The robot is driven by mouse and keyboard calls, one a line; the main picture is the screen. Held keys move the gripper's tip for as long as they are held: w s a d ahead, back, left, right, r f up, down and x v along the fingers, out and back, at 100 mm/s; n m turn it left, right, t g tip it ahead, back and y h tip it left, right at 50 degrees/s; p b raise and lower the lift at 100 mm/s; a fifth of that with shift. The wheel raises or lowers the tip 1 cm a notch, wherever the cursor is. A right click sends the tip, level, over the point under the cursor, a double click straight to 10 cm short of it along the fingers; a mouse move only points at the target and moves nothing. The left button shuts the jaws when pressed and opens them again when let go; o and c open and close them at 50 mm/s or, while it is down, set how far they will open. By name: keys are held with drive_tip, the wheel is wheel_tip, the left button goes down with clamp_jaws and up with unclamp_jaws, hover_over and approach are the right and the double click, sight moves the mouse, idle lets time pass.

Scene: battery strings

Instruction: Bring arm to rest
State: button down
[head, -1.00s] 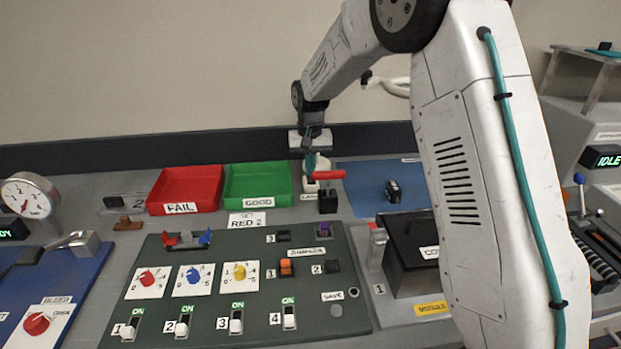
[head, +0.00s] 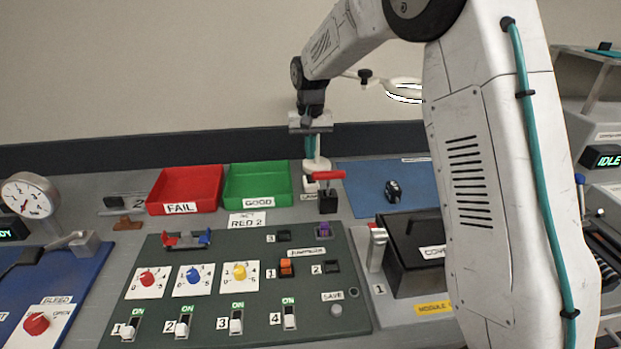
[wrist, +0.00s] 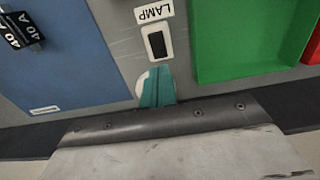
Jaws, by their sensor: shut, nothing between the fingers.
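My gripper (head: 311,146) hangs at the end of my arm near the back of the bench, right of the green bin and above the lamp's white base (head: 318,165). Its teal fingers show together with nothing between them in the wrist view (wrist: 157,88). There they point toward the LAMP label (wrist: 154,13) and its black switch (wrist: 157,44). The fingers cover part of the pale round lamp base. Whether they touch it is not clear.
A red-handled lever (head: 328,176) stands just below my gripper. A red FAIL bin (head: 186,188) and a green GOOD bin (head: 258,184) lie left. A black part (head: 393,190) lies on the blue mat (head: 362,177). The lamp's ring head (head: 404,91) is behind my arm.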

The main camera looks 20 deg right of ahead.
drive_tip(key=shift+r, duration=0.65)
drive_tip(key=shift+r, duration=0.1)
drive_tip(key=s+d+r, duration=0.1)
drive_tip(key=s+r, duration=0.3)
drive_tip(key=s, duration=0.3)
drive_tip(key=s+r+n, duration=0.1)
drive_tip(key=s+r, duration=0.3)
drive_tip(key=s, duration=0.3)
drive_tip(key=s+d+r, duration=0.1)
drive_tip(key=s+r, duration=0.3)
drive_tip(key=s, duration=0.4)
drive_tip(key=s+d+f+n+t, duration=0.1)
drive_tip(key=s+f, duration=0.2)
drive_tip(key=s, duration=1.9)
drive_tip(key=shift+f, duration=0.2)
